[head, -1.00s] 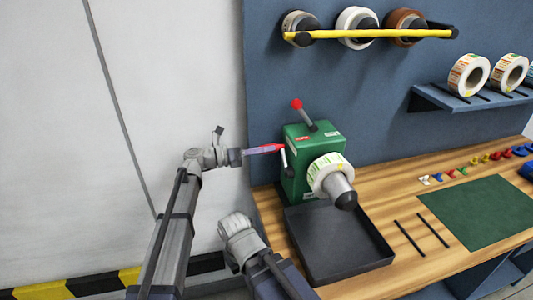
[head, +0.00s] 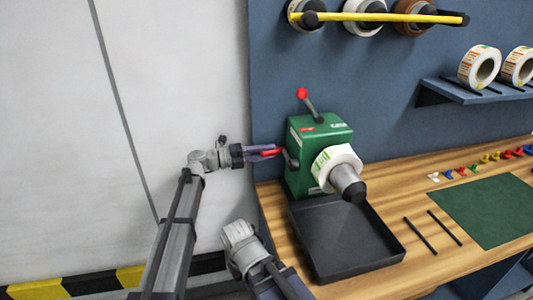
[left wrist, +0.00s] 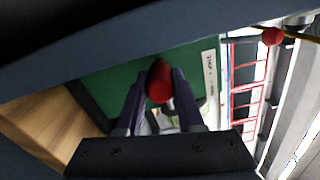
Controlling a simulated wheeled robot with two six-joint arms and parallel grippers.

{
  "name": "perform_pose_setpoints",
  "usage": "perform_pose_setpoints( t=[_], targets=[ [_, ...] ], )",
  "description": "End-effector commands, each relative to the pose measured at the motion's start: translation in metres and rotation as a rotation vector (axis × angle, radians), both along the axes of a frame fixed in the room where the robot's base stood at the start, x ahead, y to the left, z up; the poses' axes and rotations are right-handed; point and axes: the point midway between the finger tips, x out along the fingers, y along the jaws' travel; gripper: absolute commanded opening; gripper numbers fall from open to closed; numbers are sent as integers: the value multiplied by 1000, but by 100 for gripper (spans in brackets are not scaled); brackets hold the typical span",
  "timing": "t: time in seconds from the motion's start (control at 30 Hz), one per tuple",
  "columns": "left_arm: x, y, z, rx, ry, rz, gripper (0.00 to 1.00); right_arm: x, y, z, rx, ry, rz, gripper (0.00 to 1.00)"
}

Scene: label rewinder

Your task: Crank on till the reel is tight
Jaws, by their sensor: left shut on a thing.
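The green rewinder (head: 318,135) stands on the bench, with a red-knobbed lever (head: 303,96) tilted up from its top. A white label reel (head: 337,167) sits on its front spindle; I cannot tell how tight its winding is. My left gripper (head: 264,151) is at the rewinder's left side, shut on the red crank handle (head: 272,153). In the left wrist view the red handle (left wrist: 159,82) is between the two fingers, against the green housing. The crank's hub is partly hidden by the gripper. My right gripper's fingers do not show.
A black tray (head: 391,256) lies below the reel. Two dark rods (head: 420,236) and a green mat (head: 490,211) lie to its right. A yellow bar (head: 390,17) crosses rolls on the wall above. The wall at left is clear.

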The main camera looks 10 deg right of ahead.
Motion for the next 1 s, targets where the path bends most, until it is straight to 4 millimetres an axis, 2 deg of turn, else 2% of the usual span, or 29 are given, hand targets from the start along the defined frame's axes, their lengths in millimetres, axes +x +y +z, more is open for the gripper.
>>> perform_pose_setpoints(
  t=[0.23, 0.73, 0.77, 1.0],
  targets=[
    [1, 0, -6, -2, 59, 2, 0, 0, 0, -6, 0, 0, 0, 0],
    [1, 0, -6, -4, 70, 1, 0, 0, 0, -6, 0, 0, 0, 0],
    [1, 0, -6, -4, 70, 1, 40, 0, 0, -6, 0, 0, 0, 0],
    [0, 0, -6, -4, 70, 1, 67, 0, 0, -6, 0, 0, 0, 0]
  ],
)
